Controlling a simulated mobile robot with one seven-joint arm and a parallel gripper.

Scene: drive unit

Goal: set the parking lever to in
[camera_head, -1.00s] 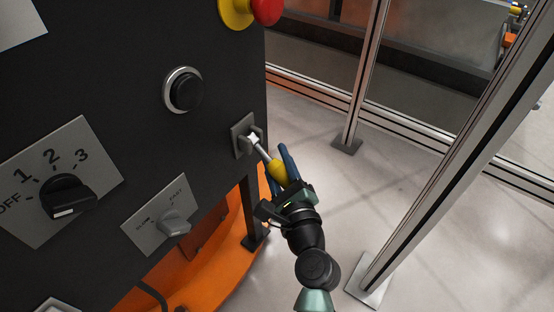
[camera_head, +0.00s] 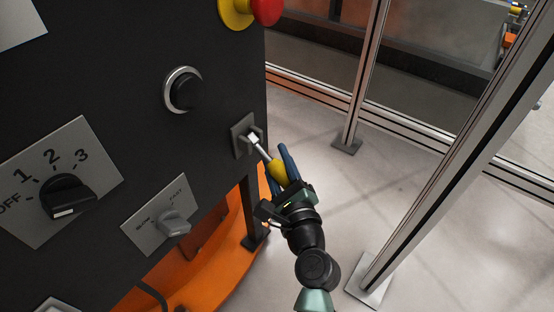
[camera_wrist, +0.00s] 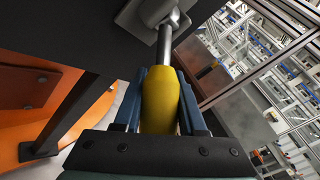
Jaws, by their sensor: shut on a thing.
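The parking lever has a yellow grip (camera_head: 277,172) on a metal rod (camera_head: 262,152), which comes out of a grey mounting plate (camera_head: 243,136) near the right edge of the black panel. My gripper (camera_head: 284,168) is shut on the yellow grip, with blue fingers on either side of it. In the wrist view, the yellow grip (camera_wrist: 160,103) sits between the two fingers (camera_wrist: 159,100), and the rod (camera_wrist: 165,45) runs up to the plate. The rod slants down and to the right from the plate in the head view. No in or out marking is readable near the lever.
The black panel (camera_head: 120,95) also carries a black round button (camera_head: 184,90), a rotary switch (camera_head: 67,197), a slow-fast knob (camera_head: 173,223) and a red emergency stop (camera_head: 266,10). An aluminium post (camera_head: 455,160) stands to the right. Floor between is clear.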

